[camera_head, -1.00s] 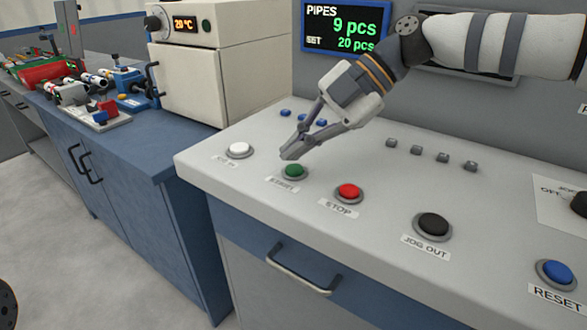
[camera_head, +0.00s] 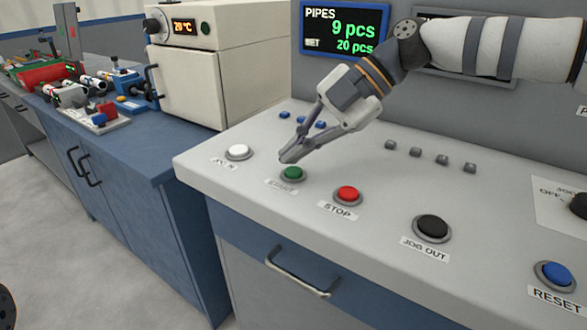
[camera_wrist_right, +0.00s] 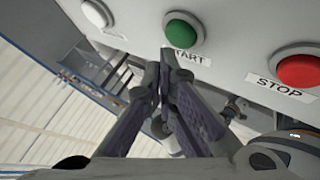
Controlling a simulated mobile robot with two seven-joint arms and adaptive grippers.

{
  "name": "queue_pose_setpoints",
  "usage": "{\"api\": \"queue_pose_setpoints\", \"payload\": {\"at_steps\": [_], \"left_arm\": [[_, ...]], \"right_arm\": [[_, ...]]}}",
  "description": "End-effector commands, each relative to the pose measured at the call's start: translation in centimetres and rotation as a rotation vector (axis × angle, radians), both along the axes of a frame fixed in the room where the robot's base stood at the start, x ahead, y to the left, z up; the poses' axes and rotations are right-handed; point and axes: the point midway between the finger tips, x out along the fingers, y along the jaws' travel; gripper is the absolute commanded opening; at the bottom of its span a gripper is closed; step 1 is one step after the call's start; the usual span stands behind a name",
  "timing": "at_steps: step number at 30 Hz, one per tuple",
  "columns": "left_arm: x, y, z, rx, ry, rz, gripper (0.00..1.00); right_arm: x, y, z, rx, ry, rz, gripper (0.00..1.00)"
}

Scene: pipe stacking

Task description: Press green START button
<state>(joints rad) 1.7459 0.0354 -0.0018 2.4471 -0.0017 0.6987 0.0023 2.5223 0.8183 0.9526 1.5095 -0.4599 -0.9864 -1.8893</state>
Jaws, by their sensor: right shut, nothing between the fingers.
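The green START button (camera_head: 292,174) sits in a grey ring on the light console panel, between a white button and the red STOP button. In the right wrist view the green button (camera_wrist_right: 184,29) is just beyond the fingertips, with its START label partly hidden by a finger. My right gripper (camera_head: 287,158) is shut and empty, its fingertips slightly above and behind the green button in the head view. A gap seems to show between fingertips and button; contact cannot be made out. The gripper also shows in the wrist view (camera_wrist_right: 168,58). My left gripper is not seen.
The white button (camera_head: 238,152) is left of START. The red STOP button (camera_head: 347,195), black JOG OUT button (camera_head: 433,227) and blue RESET button (camera_head: 555,274) lie to the right. Small blue and grey buttons sit behind. A display (camera_head: 344,29) stands at the back.

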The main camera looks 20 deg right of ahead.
Motion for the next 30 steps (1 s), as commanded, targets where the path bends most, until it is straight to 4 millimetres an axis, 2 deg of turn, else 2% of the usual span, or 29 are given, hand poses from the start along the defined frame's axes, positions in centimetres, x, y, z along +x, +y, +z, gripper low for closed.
{"api": "queue_pose_setpoints", "payload": {"at_steps": [30], "left_arm": [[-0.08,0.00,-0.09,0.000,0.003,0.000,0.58]], "right_arm": [[0.00,0.00,-0.89,0.000,0.000,0.000,0.00]]}}
